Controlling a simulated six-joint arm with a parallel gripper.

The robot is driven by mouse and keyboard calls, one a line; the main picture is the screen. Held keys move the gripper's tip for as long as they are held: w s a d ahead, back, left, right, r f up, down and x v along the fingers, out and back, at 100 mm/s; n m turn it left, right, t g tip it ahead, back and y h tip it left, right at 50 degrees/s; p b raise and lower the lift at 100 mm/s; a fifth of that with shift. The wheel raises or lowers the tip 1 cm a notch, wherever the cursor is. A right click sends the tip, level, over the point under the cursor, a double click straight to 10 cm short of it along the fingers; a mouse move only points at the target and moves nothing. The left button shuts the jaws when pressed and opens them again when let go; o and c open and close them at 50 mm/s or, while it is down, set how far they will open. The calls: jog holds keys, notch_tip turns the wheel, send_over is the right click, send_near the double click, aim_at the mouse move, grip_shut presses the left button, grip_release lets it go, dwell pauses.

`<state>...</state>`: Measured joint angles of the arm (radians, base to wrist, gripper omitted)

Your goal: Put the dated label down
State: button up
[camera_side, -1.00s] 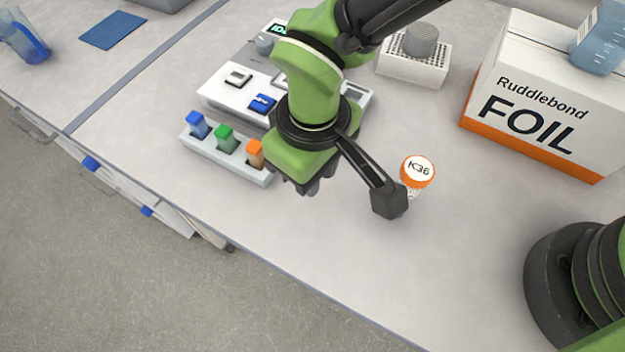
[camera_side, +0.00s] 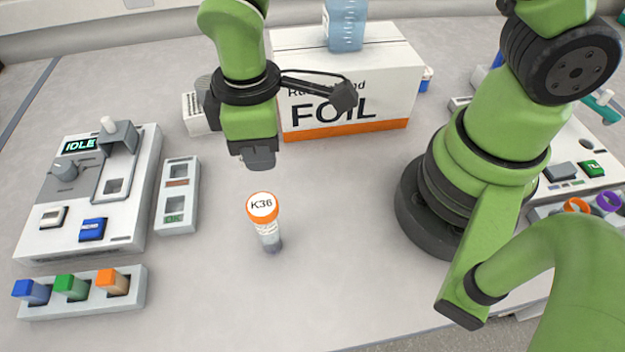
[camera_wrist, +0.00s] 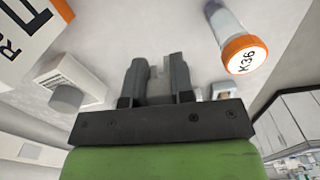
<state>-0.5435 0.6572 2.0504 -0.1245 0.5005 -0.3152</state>
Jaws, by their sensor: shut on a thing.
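My gripper (camera_side: 258,160) hangs over the bench in front of the foil box, fingers pointing down. In the wrist view my gripper (camera_wrist: 158,66) has its two dark fingers close together, with a small pale piece, the dated label (camera_wrist: 159,88), between them. No date can be read on it. In the side view the label cannot be made out at the fingertips. A K36 vial (camera_side: 266,222) with an orange-rimmed cap stands upright on the bench, below and apart from my gripper. It also shows in the wrist view (camera_wrist: 235,42).
The white foil box (camera_side: 345,75) is behind my gripper. A device reading IDLE (camera_side: 90,190) and a narrow grey unit (camera_side: 177,195) stand left. A rack (camera_side: 130,290) with blue, green and orange caps is front left. Bench around the vial is clear.

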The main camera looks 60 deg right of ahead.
jog(key=s+d, duration=0.4)
jog(key=d, duration=0.3)
send_over(322, 182)
jog(key=shift+n, duration=0.3)
notch_tip(322, 182, down, 5)
jog(key=shift+f, duration=2.3)
jog(key=shift+f, duration=0.15)
jog(key=o, duration=0.9)
